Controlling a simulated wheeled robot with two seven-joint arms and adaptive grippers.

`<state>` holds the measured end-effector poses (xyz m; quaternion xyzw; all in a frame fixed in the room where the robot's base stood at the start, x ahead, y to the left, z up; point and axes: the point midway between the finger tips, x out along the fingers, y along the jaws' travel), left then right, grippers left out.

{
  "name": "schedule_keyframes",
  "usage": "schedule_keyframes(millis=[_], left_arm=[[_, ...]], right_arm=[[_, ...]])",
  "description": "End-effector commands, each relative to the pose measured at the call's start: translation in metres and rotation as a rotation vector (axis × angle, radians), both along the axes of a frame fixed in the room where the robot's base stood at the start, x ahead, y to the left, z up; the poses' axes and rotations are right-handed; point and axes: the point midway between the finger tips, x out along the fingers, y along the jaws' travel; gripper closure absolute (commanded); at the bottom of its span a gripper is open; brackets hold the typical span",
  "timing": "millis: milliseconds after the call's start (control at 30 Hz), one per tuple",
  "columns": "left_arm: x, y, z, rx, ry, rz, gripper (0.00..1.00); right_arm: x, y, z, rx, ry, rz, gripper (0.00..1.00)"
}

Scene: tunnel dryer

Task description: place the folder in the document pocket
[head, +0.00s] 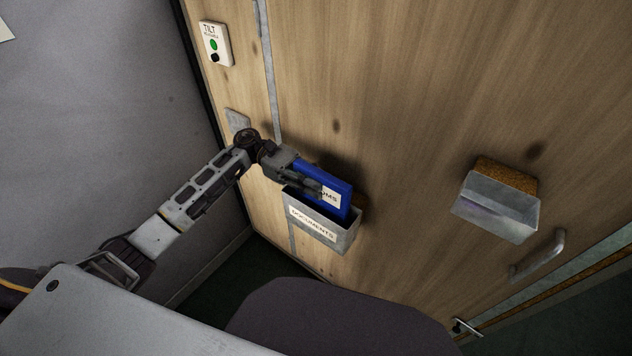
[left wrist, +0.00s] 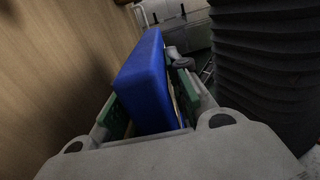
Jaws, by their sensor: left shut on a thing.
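The blue folder (head: 332,190) with a white label is held by my left gripper (head: 309,182). The gripper is shut on its left part in the head view. The document pocket (head: 322,228) is a grey metal box on the wooden wall, labelled "DOCUMENTS". The folder stands at the pocket's mouth, its lower edge hidden behind the front wall; how deep it sits I cannot tell. In the left wrist view the folder (left wrist: 146,88) stands between the green-padded fingers. My right gripper is not in view.
A second open metal box (head: 497,210) is on the wooden wall to the right, with a handle (head: 538,256) below it. A white "TILT" switch plate (head: 215,43) is at the upper left. Bare wood lies between the two boxes.

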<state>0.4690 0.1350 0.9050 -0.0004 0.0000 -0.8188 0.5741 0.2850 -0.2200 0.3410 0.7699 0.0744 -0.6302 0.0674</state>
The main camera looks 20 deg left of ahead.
Motion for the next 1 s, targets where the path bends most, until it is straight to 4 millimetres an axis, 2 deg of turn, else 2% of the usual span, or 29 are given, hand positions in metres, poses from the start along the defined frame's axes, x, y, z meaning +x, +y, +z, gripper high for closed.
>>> schedule_keyframes(millis=[267, 300, 467, 1000], left_arm=[[0.0001, 0.0001, 0.0001, -0.001, -0.001, 0.000, 1.00], [0.0000, 0.0000, -0.0005, 0.000, 0.000, 0.000, 0.78], [0.0000, 0.0001, -0.0005, 0.000, 0.000, 0.000, 0.59], [0.0000, 0.0000, 0.0006, 0.000, 0.000, 0.000, 0.59]], right_arm=[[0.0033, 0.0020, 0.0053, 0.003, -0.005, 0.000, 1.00], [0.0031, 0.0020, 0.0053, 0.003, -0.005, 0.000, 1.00], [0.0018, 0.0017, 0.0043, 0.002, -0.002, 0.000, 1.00], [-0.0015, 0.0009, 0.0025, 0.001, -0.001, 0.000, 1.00]])
